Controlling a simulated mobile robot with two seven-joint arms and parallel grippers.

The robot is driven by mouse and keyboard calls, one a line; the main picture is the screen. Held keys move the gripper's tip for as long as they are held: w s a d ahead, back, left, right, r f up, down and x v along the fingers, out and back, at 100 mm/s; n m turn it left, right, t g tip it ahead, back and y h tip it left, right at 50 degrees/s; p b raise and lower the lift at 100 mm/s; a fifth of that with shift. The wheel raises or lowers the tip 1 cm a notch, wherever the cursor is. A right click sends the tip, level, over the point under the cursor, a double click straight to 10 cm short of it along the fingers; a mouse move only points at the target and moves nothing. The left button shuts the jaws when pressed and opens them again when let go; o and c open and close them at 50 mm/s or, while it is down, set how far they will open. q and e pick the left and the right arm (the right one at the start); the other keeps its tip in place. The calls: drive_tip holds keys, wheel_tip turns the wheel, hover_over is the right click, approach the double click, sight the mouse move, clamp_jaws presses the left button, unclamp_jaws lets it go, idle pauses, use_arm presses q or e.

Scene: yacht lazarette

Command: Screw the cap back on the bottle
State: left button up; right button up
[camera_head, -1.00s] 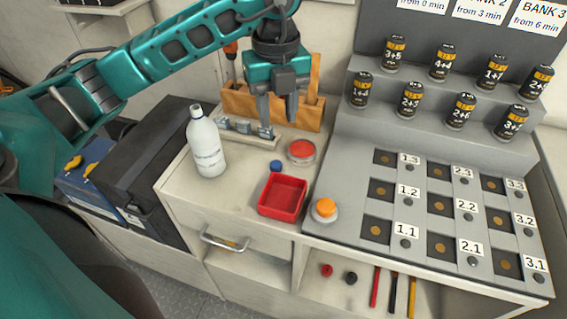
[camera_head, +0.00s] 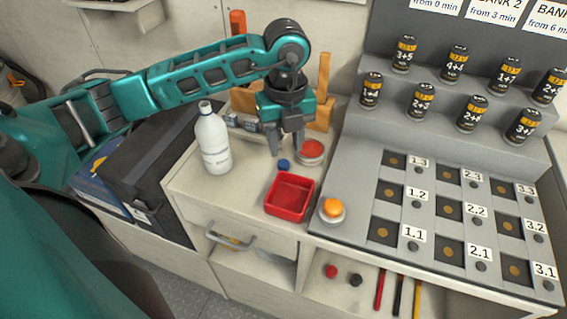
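The white bottle (camera_head: 213,141) stands upright on the left part of the bench top, its neck bare of a cap. My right gripper is not in view.
A red tray (camera_head: 289,197) sits in front of the cap, with a round red-topped tin (camera_head: 310,152) behind and an orange button (camera_head: 332,209) to the right. A wooden rack (camera_head: 323,98) stands behind my gripper. The grey battery panel (camera_head: 370,210) fills the right side.

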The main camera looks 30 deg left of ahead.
sight(284, 163)
use_arm(q)
drive_tip(key=shift+a+f, duration=0.15)
drive_tip(key=shift+f, duration=1.15)
drive_tip(key=shift+a+f, duration=0.1)
drive_tip(key=shift+f, duration=1.2)
clamp_jaws()
